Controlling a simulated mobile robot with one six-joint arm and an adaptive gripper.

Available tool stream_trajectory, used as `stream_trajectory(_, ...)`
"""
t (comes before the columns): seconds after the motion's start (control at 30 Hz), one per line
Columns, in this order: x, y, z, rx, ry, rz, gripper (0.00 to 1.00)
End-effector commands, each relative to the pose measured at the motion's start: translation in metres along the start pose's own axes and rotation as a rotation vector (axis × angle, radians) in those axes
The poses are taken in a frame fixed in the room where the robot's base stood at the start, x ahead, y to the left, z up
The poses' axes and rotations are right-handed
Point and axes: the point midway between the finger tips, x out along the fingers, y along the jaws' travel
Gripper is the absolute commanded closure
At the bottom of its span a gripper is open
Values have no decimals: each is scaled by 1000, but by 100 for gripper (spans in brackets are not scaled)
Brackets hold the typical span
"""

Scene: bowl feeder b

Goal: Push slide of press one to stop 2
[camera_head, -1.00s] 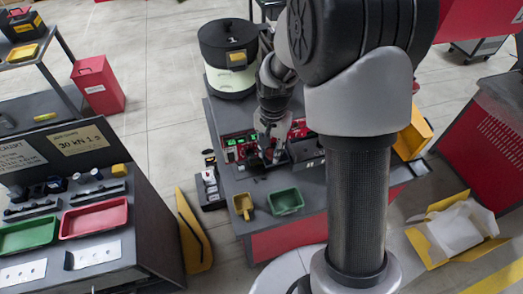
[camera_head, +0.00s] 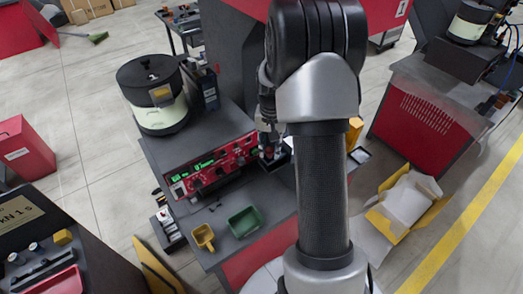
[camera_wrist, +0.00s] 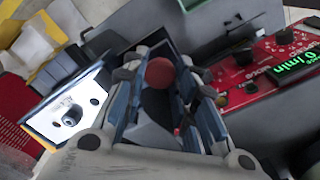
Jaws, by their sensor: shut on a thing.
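My gripper (camera_head: 268,153) is low over the grey bench, just right of the red control panel (camera_head: 212,168). In the wrist view my gripper (camera_wrist: 163,105) has its fingers close on both sides of a round red knob (camera_wrist: 160,73) with a dark part below it. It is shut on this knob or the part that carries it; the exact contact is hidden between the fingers. A dark, low fixture (camera_head: 277,163) shows partly under the gripper. My arm hides much of it, and I cannot read any stop marks.
A bowl feeder (camera_head: 158,110) stands behind the panel. A green bin (camera_head: 245,221) and a yellow scoop-like bin (camera_head: 203,237) sit at the bench front. The wrist view shows a white plate (camera_wrist: 75,112) left of the fingers and the red panel (camera_wrist: 262,65) to the right.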

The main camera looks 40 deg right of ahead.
Motion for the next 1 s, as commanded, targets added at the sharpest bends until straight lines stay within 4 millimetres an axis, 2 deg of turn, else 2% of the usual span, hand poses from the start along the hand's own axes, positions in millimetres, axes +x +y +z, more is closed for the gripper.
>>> stream_trajectory(0.4, 0, 1, -2, 0, 1, -1, 100)
stream_trajectory(0.43, 0, 1, -2, 0, 1, -1, 72)
stream_trajectory(0.73, 0, 1, -2, 0, 0, -1, 52)
stream_trajectory(1.0, 0, 1, -2, 0, -1, -1, 52)
